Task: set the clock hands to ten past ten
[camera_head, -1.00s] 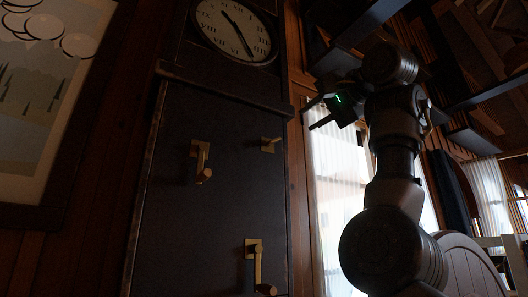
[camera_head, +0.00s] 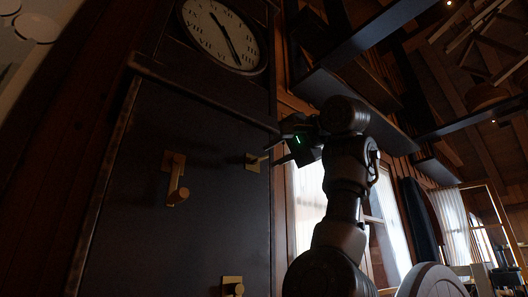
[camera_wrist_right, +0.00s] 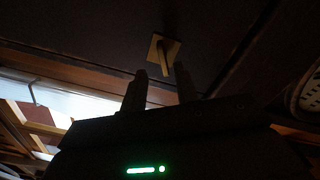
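The clock face (camera_head: 205,35) is white with dark Roman numerals, set high in a tall dark case. Its two dark hands lie almost in one line, one toward the upper left and one toward the lower right. A pale part of the dial also shows at the right edge of the right wrist view (camera_wrist_right: 308,92). My right gripper (camera_head: 272,155) is open beside the case, below and right of the dial. In the right wrist view its fingers (camera_wrist_right: 160,78) are apart, with a brass peg (camera_wrist_right: 165,52) just beyond them. My left gripper is out of view.
The case front bears the same brass peg (camera_head: 253,160), a brass lever handle (camera_head: 175,180) and another brass fitting (camera_head: 232,285) below. A bright curtained window (camera_head: 308,205) is behind my right arm. Dark ceiling beams (camera_head: 370,30) cross the upper right.

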